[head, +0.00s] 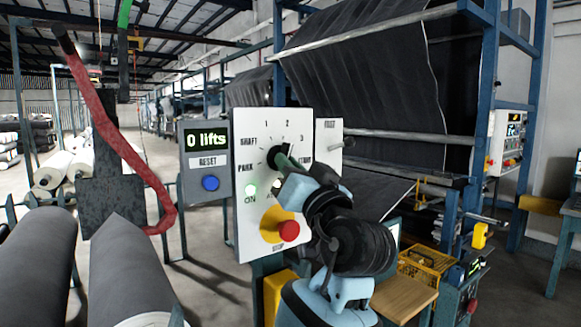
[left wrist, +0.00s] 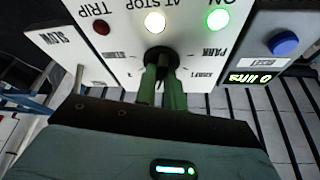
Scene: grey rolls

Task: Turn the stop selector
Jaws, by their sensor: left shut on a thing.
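The selector is a black round knob (head: 275,153) on a white control panel (head: 251,133), with a dial marked PARK, SHAFT, 1, 2, 3 around it. My left gripper (head: 283,160) reaches it from the front right, and its wrist and arm cover the lower right of the panel. In the left wrist view the green fingers (left wrist: 162,77) are closed on the knob (left wrist: 157,56), one on each side. Where the knob points is hard to tell, as the fingers cover it. My right gripper does not show.
A grey box left of the panel has a display (head: 206,140) reading "0 lifts" and a blue RESET button (head: 210,183). A red stop button (head: 288,231) sits below the dial. The green ON lamp (left wrist: 217,19) and white AT STOP lamp (left wrist: 154,22) glow. Grey rolls (head: 125,270) lie left.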

